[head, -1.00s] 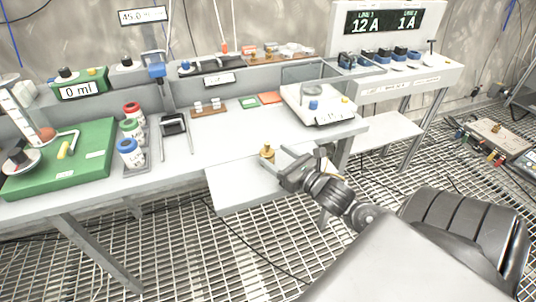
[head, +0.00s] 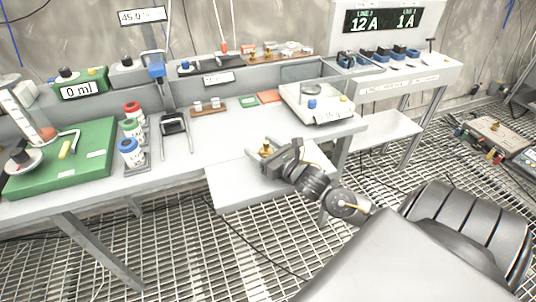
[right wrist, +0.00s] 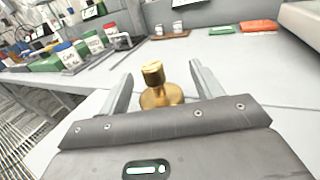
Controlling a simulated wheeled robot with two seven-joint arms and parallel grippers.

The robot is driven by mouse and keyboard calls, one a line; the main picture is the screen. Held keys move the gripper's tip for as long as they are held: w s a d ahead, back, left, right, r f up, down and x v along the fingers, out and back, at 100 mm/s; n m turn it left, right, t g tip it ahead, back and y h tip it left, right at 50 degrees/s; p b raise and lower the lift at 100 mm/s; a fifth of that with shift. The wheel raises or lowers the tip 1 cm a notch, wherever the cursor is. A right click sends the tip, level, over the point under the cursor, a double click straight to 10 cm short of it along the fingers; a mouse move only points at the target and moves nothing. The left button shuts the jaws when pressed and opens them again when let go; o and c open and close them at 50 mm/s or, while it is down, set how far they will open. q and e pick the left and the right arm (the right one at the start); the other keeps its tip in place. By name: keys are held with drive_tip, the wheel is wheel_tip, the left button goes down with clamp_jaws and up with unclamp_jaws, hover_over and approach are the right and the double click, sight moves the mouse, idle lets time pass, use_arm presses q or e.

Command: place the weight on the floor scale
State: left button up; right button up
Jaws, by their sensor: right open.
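A small brass weight (head: 267,149) stands upright on the light grey lower shelf (head: 232,186) at the front of the bench. My right gripper (head: 263,158) is open beside it in the head view. In the right wrist view the brass weight (right wrist: 154,74) stands between the open fingers of my right gripper (right wrist: 160,78), with gaps showing on both sides. A white scale (head: 318,102) with a round pan sits on the bench at the right. I cannot make out a scale on the floor. My left gripper is out of view.
A green board (head: 75,160) and several lidded jars (head: 131,151) stand on the left of the bench. A brown rack (head: 208,107), a green card and an orange card lie at the middle. The grating floor (head: 185,255) is open in front.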

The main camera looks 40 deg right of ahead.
drive_tip(key=c, duration=1.4)
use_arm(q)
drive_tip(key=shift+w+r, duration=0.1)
use_arm(e)
clamp_jaws()
drive_tip(key=shift+r, duration=0.2)
drive_tip(key=shift+r, duration=0.6)
use_arm(q)
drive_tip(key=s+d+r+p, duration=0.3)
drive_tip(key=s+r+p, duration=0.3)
drive_tip(key=p, duration=0.4)
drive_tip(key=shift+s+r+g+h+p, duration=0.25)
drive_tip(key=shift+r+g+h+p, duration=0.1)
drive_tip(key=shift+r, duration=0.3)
use_arm(e)
drive_tip(key=s+a+r, duration=0.4)
drive_tip(key=s+r, duration=0.7)
drive_tip(key=s, duration=0.2)
drive_tip(key=shift+a+r, duration=0.2)
drive_tip(key=shift+r, duration=0.05)
